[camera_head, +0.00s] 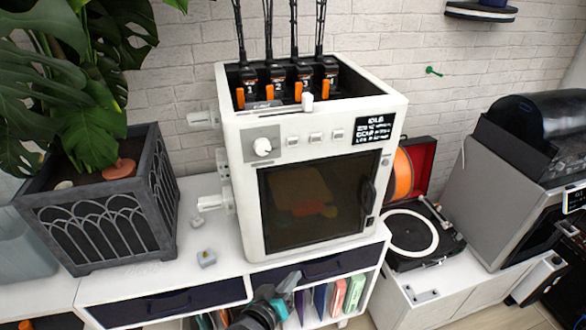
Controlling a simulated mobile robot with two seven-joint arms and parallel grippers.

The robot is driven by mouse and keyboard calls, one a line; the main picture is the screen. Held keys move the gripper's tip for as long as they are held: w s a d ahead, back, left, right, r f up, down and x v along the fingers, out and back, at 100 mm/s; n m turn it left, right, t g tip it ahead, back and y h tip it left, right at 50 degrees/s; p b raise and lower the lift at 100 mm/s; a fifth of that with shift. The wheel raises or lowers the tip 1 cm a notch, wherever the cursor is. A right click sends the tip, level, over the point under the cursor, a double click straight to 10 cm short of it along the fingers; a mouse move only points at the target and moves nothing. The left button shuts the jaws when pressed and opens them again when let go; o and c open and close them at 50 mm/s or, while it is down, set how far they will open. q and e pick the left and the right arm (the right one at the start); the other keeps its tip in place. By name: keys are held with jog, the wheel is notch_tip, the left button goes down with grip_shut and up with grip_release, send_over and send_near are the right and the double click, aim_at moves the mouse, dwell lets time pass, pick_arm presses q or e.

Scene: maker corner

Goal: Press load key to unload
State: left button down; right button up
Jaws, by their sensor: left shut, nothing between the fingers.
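A white box-shaped machine (236,185) stands on the cabinet in the middle. Its front panel has a round knob (262,147), a row of three small light keys (315,137) and a dark display (375,130). The display's top line seems to read IDLE; the rest is too small to read. I cannot tell which key is the load key. The dark window door (315,200) is shut, with an orange shape dimly behind it. My left gripper (290,283) is shut and empty, low in front of the cabinet, well below the keys. My right gripper is not in view.
A potted plant in a grey planter (110,225) stands at the left. A turntable (410,235) and a grey machine (480,200) stand at the right. Space before the front panel looks clear.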

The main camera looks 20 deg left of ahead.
aim_at(293, 142)
pick_arm(q)
jog(key=w+r+n+t+h+p, duration=0.1)
jog(key=r+t+p, duration=0.1)
jog(key=r, duration=1.1)
jog(key=w+d+r+n+t+p, duration=0.1)
jog(key=w+r+t+p, duration=0.1)
jog(key=r, duration=1.2)
jog(key=shift+w+d+n+t+h+p, duration=0.25)
jog(key=shift+t+h+p, duration=0.2)
jog(key=shift+p, duration=0.4)
jog(key=shift+w+a+b, duration=0.35)
jog(key=shift+w+a, duration=0.45)
jog(key=shift+w, duration=0.4)
jog(key=shift+w+a+b, duration=0.4)
jog(key=shift+w+a, duration=0.45)
jog(key=shift+w, duration=0.4)
jog(key=shift+w+a+b, duration=0.35)
jog(key=shift+w+a, duration=0.45)
jog(key=shift+w, duration=0.4)
jog(key=shift+w+a, duration=0.25)
jog(key=shift+w, duration=0.1)
